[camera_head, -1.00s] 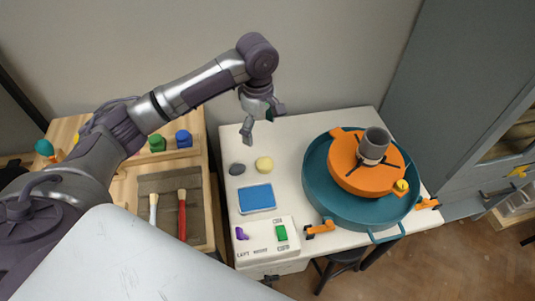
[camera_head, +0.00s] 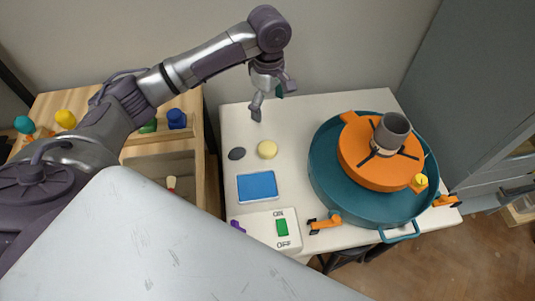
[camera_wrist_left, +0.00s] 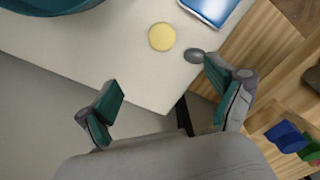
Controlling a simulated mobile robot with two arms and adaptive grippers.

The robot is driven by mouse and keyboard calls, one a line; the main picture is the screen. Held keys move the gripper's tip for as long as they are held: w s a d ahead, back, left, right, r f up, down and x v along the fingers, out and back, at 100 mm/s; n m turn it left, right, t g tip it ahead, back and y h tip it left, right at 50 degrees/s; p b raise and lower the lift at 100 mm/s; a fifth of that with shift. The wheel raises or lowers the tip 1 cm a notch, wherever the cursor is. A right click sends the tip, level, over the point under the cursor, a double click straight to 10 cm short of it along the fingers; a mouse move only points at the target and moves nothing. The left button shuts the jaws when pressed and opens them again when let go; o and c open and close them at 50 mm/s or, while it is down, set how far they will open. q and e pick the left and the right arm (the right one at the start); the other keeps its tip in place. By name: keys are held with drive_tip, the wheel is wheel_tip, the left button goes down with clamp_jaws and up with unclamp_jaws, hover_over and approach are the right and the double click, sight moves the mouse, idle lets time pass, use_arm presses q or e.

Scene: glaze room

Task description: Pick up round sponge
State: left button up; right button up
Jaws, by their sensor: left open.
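The round sponge (camera_head: 267,149) is a small pale yellow disc lying on the white table. It also shows in the left wrist view (camera_wrist_left: 162,37), beyond my fingertips. My left gripper (camera_head: 269,101) is open and empty, behind the sponge near the table's back edge and apart from it. In the left wrist view its two green-padded fingers (camera_wrist_left: 165,97) are spread wide with nothing between them. My right gripper is not in view.
A dark grey oval piece (camera_head: 237,153) lies just left of the sponge. A blue sponge-like block in a tray (camera_head: 257,187) and a switch box (camera_head: 270,229) lie nearer. A teal basin (camera_head: 322,184) with an orange wheel and grey cup stands right. A wooden bench (camera_head: 196,150) is left.

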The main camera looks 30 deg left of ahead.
use_arm(q)
drive_tip(key=b, duration=0.4)
hover_over(267, 146)
wheel_tip(267, 146, down, 5)
wheel_tip(267, 146, down, 8)
drive_tip(key=shift+w+d+f, duration=0.1)
drive_tip(key=shift+w+d, duration=0.05)
wheel_tip(267, 146, down, 5)
drive_tip(key=shift+f, duration=0.1)
drive_tip(key=shift+s, duration=0.2)
drive_tip(key=c, duration=0.9)
